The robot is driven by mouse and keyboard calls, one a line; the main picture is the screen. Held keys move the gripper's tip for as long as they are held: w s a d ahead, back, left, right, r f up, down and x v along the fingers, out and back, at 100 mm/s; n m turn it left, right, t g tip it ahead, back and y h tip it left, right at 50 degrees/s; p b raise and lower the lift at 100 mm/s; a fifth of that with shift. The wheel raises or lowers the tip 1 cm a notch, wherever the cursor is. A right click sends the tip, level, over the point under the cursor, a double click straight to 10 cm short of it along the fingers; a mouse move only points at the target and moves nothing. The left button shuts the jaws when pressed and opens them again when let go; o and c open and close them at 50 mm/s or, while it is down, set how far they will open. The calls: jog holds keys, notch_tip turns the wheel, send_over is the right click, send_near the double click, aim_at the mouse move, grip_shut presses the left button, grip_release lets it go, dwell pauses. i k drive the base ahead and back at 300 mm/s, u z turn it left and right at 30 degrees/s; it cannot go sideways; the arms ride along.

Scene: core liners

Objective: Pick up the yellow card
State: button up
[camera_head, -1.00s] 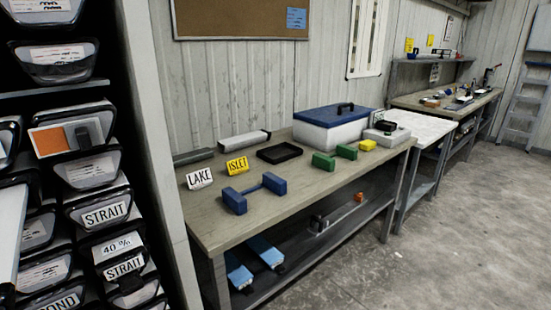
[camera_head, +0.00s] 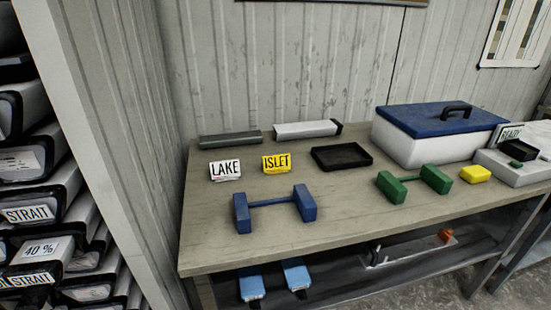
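The yellow card (camera_head: 276,163), marked ISLET, stands tilted on the workbench (camera_head: 345,215). It is right of a white card (camera_head: 225,168) marked LAKE, with a small gap between them. A blue dumbbell-shaped piece (camera_head: 275,204) lies in front of the two cards. My gripper is not in view.
A black tray (camera_head: 341,157) is to the right, then a blue-lidded white box (camera_head: 420,150). A green dumbbell-shaped piece (camera_head: 414,184) and a yellow block (camera_head: 476,174) sit further right. Stacked bins (camera_head: 35,213) stand at the left.

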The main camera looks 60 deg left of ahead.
aim_at(277, 164)
jog(key=u, duration=0.45)
jog(key=i, duration=0.8)
jog(key=u, duration=1.4)
jog(key=i, duration=0.6)
jog(key=u, duration=0.45)
